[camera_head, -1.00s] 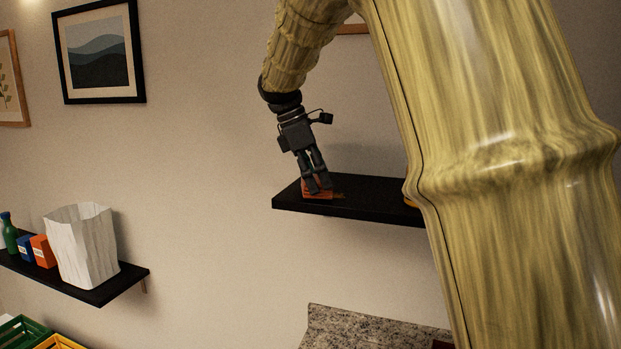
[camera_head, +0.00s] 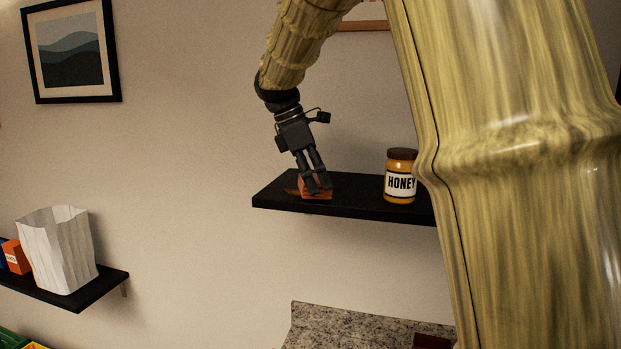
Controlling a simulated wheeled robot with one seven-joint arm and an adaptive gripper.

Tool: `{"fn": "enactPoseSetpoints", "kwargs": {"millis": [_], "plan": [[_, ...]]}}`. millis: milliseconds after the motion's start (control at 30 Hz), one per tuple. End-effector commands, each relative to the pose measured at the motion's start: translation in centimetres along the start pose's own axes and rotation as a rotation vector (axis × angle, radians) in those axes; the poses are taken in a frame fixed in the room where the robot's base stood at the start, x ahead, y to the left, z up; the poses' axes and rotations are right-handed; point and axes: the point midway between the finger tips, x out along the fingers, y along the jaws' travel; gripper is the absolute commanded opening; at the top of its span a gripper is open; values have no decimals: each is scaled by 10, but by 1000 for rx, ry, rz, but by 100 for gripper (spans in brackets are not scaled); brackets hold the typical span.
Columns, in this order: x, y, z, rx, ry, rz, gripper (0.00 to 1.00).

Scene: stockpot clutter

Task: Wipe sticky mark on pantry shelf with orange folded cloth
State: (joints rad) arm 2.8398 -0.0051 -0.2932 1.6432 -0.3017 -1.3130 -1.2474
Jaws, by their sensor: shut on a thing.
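My gripper (camera_head: 319,189) points down at the black pantry shelf (camera_head: 353,205) on the wall. It is shut on the orange folded cloth (camera_head: 304,187), which is at the shelf's top surface; the fingers hide part of it. A brownish sticky mark (camera_head: 290,191) shows on the shelf just left of the cloth. Whether the cloth covers more of the mark cannot be told.
A honey jar (camera_head: 401,178) stands on the same shelf, right of my gripper. My arm hides the shelf's right end. A lower shelf at left holds a white paper bag (camera_head: 58,250) and small boxes. A speckled counter (camera_head: 340,331) lies below.

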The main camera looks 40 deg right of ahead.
Motion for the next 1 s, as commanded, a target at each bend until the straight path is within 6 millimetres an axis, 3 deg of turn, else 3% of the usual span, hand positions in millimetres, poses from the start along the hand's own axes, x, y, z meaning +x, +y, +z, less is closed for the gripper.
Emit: {"fn": "enactPoseSetpoints", "kwargs": {"millis": [533, 1000], "plan": [[11, -12, 28, -2, -1, -4, 64], [3, -5, 12, -2, 0, -1, 64]]}}
